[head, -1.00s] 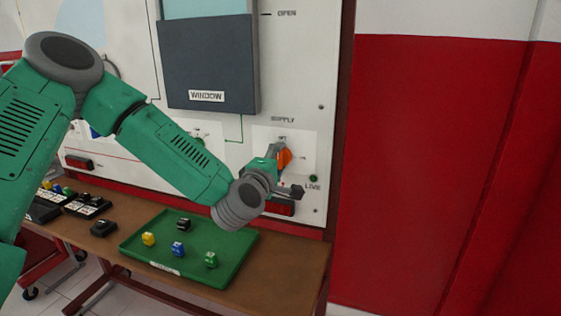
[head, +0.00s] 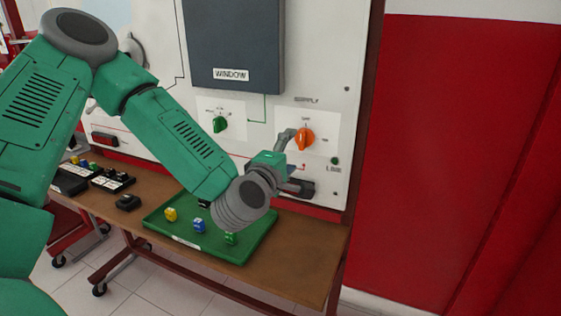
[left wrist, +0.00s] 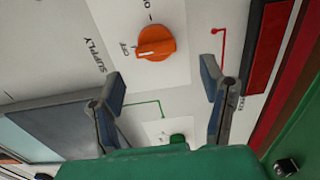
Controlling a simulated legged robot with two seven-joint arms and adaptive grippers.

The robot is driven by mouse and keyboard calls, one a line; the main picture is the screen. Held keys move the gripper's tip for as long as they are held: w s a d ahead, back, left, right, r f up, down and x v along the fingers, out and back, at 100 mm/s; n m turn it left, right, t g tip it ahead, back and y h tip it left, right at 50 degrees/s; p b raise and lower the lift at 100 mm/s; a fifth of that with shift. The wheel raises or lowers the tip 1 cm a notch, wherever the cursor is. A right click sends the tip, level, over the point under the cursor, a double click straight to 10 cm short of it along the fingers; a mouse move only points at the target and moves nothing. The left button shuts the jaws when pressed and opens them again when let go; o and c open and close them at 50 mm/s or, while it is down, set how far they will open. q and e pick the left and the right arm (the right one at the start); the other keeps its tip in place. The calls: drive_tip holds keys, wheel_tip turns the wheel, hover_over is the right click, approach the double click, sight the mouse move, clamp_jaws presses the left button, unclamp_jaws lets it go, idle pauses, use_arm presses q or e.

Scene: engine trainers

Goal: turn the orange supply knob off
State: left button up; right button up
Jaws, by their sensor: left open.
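The orange supply knob (head: 304,139) is on the white panel beneath the SUPPLY label. In the head view its grip stands about upright. In the left wrist view the orange knob (left wrist: 155,43) has a white mark pointing towards the OFF label. My left gripper (head: 295,163) is open and empty, in front of the panel just below and left of the knob. In the left wrist view the fingers of my left gripper (left wrist: 164,90) are spread wide and apart from the knob. My right gripper is not in view.
A green knob (head: 219,124) is left on the panel, below the dark WINDOW box (head: 235,45). A green tray (head: 250,243) with several coloured pieces lies on the brown table (head: 310,250) under my left arm. A red wall (head: 440,150) stands to the right.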

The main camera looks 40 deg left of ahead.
use_arm(q)
drive_tip(key=v, duration=0.5)
drive_tip(key=shift+s+a+f, duration=0.1)
drive_tip(key=shift+s+a, duration=0.05)
drive_tip(key=shift+s, duration=0.3)
drive_tip(key=shift+s, duration=0.1)
